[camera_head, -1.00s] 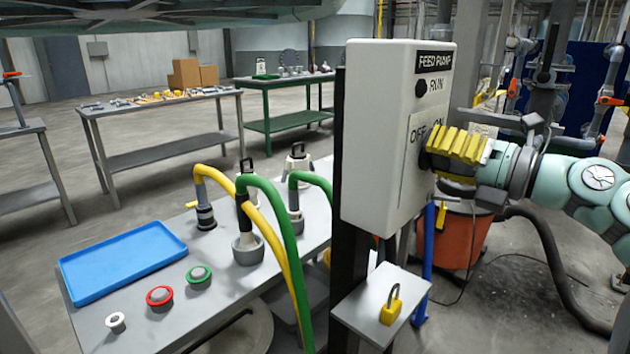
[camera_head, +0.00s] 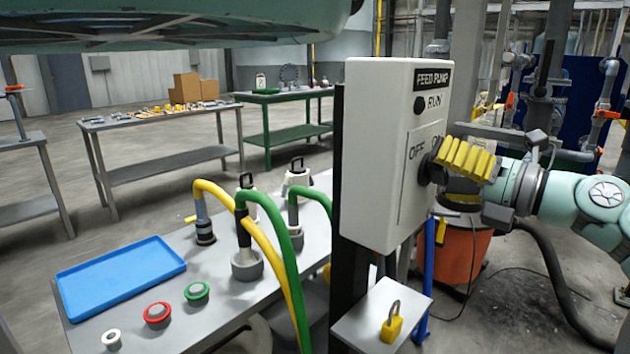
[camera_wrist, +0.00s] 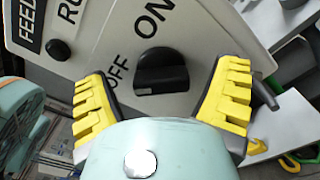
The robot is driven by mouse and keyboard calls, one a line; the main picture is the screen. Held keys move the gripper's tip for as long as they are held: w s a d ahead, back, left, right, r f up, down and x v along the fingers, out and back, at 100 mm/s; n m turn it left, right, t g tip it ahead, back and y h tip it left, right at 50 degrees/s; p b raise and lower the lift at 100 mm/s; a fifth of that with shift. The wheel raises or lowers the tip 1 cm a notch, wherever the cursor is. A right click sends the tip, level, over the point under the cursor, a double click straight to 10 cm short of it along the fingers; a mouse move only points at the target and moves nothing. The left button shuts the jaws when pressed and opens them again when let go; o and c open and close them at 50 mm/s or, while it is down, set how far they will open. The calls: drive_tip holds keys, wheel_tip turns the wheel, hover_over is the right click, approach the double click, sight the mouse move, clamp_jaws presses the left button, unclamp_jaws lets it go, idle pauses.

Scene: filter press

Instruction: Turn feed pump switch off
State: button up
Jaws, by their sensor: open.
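The feed pump box (camera_head: 378,150) is a white panel on a dark post, with a FEED PUMP label, a dark RUN lamp (camera_head: 420,104) and OFF and ON marks. Its black rotary switch (camera_wrist: 161,72) sits below the marks in the wrist view. In the head view the switch (camera_head: 428,170) is partly hidden by my fingers. My gripper (camera_wrist: 166,98) has yellow ridged fingers spread wide, one on each side of the switch, with visible gaps. It also shows at the panel's right side in the head view (camera_head: 462,160). I cannot tell which mark the switch points to.
A yellow padlock (camera_head: 391,326) stands on a small shelf (camera_head: 360,318) below the box. A grey bench with a blue tray (camera_head: 118,276), coloured buttons and yellow and green hoses is at left. An orange bucket (camera_head: 462,256) stands behind the box.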

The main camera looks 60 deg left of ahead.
drive_tip(key=v, duration=1.1)
drive_tip(key=shift+d, duration=0.15)
